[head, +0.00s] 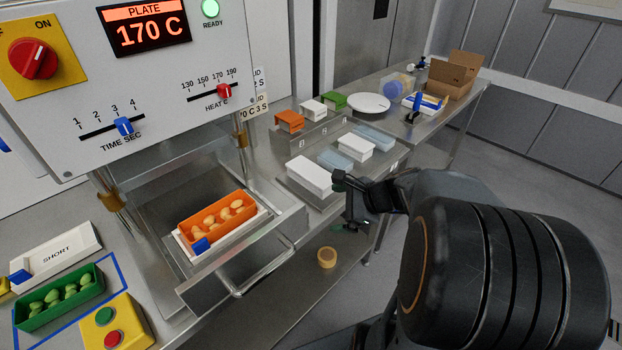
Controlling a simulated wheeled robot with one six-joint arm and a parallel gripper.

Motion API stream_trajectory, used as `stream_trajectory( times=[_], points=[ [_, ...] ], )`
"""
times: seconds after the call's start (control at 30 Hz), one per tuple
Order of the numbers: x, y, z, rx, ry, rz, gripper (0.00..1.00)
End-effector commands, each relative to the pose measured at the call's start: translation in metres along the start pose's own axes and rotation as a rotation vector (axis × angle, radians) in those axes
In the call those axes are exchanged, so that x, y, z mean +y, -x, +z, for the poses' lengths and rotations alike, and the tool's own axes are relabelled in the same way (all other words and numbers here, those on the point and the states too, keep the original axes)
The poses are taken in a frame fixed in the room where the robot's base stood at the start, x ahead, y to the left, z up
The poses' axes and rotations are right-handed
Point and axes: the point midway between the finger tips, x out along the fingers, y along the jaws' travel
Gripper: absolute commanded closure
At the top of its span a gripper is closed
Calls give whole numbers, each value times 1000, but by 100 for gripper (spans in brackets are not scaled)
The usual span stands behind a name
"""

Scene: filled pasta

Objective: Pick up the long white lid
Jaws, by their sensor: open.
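A long white block (309,174), which looks like the long white lid, lies in a metal holder on the steel bench, in the middle of the head view. A smaller white block (355,146) sits behind it to the right. My gripper (346,203) is open and empty, just right of the long white block near its right end. My arm reaches in from the lower right. Whether the fingers touch the block or its holder I cannot tell.
An orange tray (187,232) of filled pasta sits in the open drawer of the heated press at left. A green tray (20,318) of pasta stands at lower left. Pale blue pieces (376,137), a white plate (369,103) and a cardboard box (452,78) lie farther back.

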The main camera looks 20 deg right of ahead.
Motion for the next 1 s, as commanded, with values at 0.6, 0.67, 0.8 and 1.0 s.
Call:
stream_trajectory(
  times=[0.6,0.67,0.8,1.0],
  points=[
    [-82,-21,-54,-252,-710,-364,0],
    [-86,-30,-53,-250,-708,-364,0],
    [-94,-45,-52,-250,-707,-365,0],
    [-98,-54,-50,-249,-706,-367,0]
  ],
)
